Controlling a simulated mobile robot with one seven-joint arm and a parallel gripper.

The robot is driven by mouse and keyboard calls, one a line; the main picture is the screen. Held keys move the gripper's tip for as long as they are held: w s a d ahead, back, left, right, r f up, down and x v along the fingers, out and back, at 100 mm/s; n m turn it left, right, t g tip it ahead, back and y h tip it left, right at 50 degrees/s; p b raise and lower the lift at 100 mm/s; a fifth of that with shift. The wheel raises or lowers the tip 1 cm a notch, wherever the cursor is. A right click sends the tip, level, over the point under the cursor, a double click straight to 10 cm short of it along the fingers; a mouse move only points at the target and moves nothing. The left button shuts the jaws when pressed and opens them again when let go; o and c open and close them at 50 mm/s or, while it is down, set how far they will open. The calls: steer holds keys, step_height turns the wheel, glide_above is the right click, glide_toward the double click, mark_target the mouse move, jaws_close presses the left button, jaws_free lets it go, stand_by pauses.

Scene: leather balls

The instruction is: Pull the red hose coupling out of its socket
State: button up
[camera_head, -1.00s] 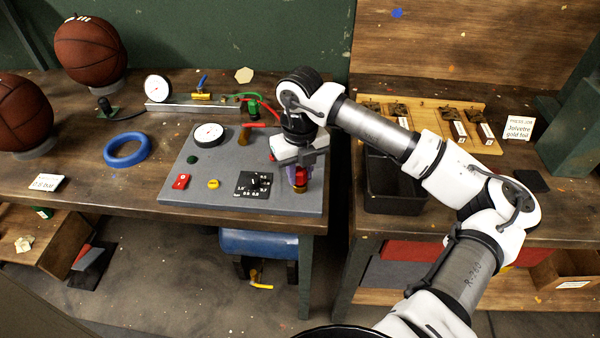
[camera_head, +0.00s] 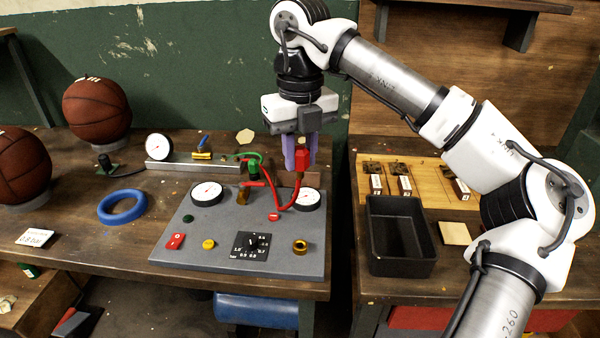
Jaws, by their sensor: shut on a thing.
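The red hose coupling (camera_head: 300,160) is between the purple fingers of my gripper (camera_head: 298,152), which is shut on it above the back right of the grey panel (camera_head: 225,262). A red hose (camera_head: 272,190) hangs from the coupling in a loop down to the panel. The brass socket (camera_head: 300,247) at the panel's front right is open and empty, well apart from the coupling. A green coupling (camera_head: 253,168) on a green hose stands at the panel's back.
The panel carries two gauges (camera_head: 206,194), a dial (camera_head: 253,245) and red and yellow buttons. A black tray (camera_head: 401,262) stands on the right bench. A blue ring (camera_head: 122,207) and two basketballs (camera_head: 97,108) are at left.

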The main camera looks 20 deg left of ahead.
step_height(320, 180, down, 13)
steer(key=b, duration=0.9)
stand_by(2.4)
steer(key=shift+f, duration=0.1)
steer(key=shift+w, duration=0.1)
